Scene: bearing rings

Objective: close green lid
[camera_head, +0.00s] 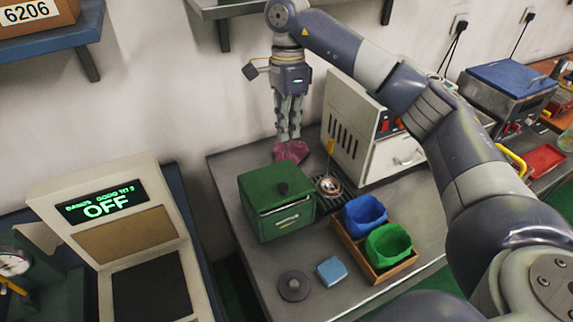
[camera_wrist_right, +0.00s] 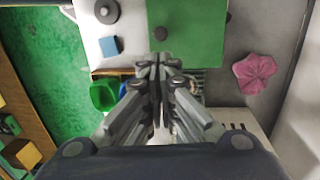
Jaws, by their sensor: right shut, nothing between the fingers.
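The green box (camera_head: 287,222) stands on the grey workbench, left of the middle. Its green lid (camera_head: 262,188) with a dark knob (camera_head: 282,188) looks level on top, and I see no clear gap under it. The lid's green top also fills the upper middle of the right wrist view (camera_wrist_right: 187,30). My right gripper (camera_head: 288,138) points down behind the box, over a pink cloth (camera_head: 291,151). Its fingers are together and empty, apart from the lid. In the right wrist view its fingertips (camera_wrist_right: 158,62) overlap the green edge. My left gripper is not in view.
A wooden tray (camera_head: 352,250) holds a blue bin (camera_head: 364,214) and a green bin (camera_head: 388,245) right of the box. A blue block (camera_head: 331,271) and a grey disc (camera_head: 294,285) lie in front. A white machine (camera_head: 352,130) stands behind. A display reading OFF (camera_head: 105,205) is at left.

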